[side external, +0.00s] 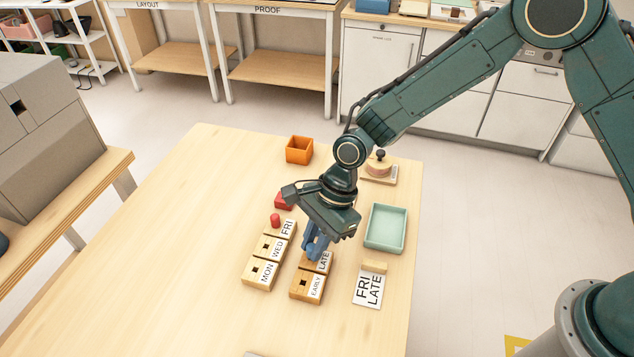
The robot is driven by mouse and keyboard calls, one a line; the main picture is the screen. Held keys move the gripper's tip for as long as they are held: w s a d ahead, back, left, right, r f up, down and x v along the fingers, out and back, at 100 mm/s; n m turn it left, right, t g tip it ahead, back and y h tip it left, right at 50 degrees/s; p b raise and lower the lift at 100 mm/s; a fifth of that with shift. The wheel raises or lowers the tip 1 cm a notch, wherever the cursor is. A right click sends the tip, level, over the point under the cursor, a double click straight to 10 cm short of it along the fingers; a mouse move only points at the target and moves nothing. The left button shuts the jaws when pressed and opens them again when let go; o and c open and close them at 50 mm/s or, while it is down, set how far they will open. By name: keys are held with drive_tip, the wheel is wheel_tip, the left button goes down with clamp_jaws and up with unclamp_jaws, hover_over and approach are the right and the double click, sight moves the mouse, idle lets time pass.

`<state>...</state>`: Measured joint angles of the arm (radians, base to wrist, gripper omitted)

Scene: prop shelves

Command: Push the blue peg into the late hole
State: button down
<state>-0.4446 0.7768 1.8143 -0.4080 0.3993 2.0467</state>
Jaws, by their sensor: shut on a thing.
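The block with EARLY and LATE labels (296,291) lies on the wooden table, with the square EARLY hole in view. My gripper (314,250) points down over the LATE end and is shut on the blue peg (310,251). The fingers and peg cover the late hole, so I cannot tell whether the peg's lower end is in it or above it. To the left is a row of blocks labelled MON, WED and FRI (256,284). A red peg (275,220) stands upright at the FRI block. A card (367,289) reads FRI LATE.
A pale green tray (385,245) lies right of my gripper. An orange box (299,150), a red object (283,201) and a round knobbed item on a board (379,167) are farther back. The table's left and front areas are mostly clear.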

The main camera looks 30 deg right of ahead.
drive_tip(key=shift+f, duration=0.35)
idle(0.4)
drive_tip(key=c, duration=1.3)
unclamp_jaws()
drive_tip(key=shift+o, duration=0.2)
drive_tip(key=shift+r, duration=0.2)
drive_tip(key=shift+r, duration=2.8)
drive_tip(key=shift+r, duration=0.1)
